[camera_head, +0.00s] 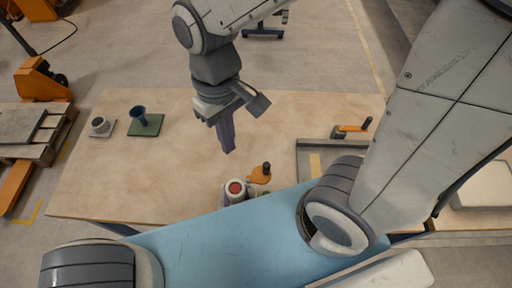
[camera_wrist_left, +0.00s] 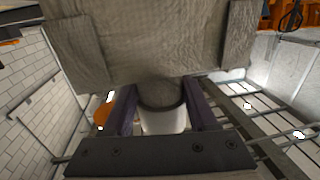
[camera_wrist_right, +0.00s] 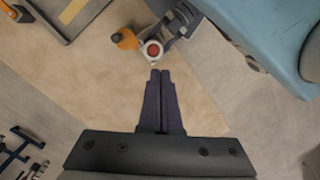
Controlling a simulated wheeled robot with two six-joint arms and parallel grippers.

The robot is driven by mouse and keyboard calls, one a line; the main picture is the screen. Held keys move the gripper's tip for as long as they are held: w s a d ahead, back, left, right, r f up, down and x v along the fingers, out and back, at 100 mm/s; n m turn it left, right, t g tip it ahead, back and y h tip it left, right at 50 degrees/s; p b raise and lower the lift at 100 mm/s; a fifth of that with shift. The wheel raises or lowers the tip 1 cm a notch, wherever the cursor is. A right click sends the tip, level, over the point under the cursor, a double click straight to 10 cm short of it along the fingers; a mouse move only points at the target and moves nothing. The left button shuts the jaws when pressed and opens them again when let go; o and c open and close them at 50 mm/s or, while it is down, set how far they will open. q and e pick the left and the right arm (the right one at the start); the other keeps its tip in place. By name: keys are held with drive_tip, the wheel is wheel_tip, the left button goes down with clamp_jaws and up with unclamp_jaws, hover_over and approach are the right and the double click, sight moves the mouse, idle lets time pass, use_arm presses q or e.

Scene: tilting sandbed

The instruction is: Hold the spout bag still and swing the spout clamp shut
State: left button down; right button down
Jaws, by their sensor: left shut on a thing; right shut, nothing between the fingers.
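In the left wrist view a grey cloth spout bag (camera_wrist_left: 150,45) fills the top, with a dark collar and white spout (camera_wrist_left: 163,121) below it. My left gripper (camera_wrist_left: 158,103) is shut on the spout, one finger along each side. The head view shows a white round piece with a red top (camera_head: 235,188); it also shows in the right wrist view (camera_wrist_right: 153,50). Beside it is the orange clamp lever with a black knob (camera_head: 261,176), swung out to the side. My right gripper (camera_head: 228,151) is shut and empty, fingers pointing down, apart from the lever.
The wooden table (camera_head: 90,185) has wide free room at left and centre. A grey frame (camera_head: 309,146) with another orange, black-knobbed piece (camera_head: 351,129) lies at right.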

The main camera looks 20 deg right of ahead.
drive_tip(key=w+d+f+m+g, duration=0.3)
drive_tip(key=w+d+f, duration=0.3)
drive_tip(key=w, duration=0.2)
drive_tip(key=w+d+f+m+g+y, duration=0.1)
drive_tip(key=w+d+f+m+g, duration=0.3)
drive_tip(key=w+d+f, duration=0.2)
drive_tip(key=w, duration=0.2)
drive_tip(key=shift+w+d+f+m+y, duration=0.25)
drive_tip(key=shift+w+d+m+y, duration=0.05)
drive_tip(key=shift+w+m, duration=0.1)
drive_tip(key=shift+s+f, duration=0.1)
approach(262, 171)
drive_tip(key=w+d+f, duration=0.1)
drive_tip(key=f, duration=0.1)
drive_tip(key=shift+s+a+f, duration=0.15)
drive_tip(key=shift+s, duration=0.95)
drive_tip(key=shift+s+a+f, duration=0.1)
drive_tip(key=shift+s, duration=1)
drive_tip(key=shift+s+d, duration=0.1)
drive_tip(key=shift+s+m+y, duration=0.15)
drive_tip(key=shift+m+y, duration=0.15)
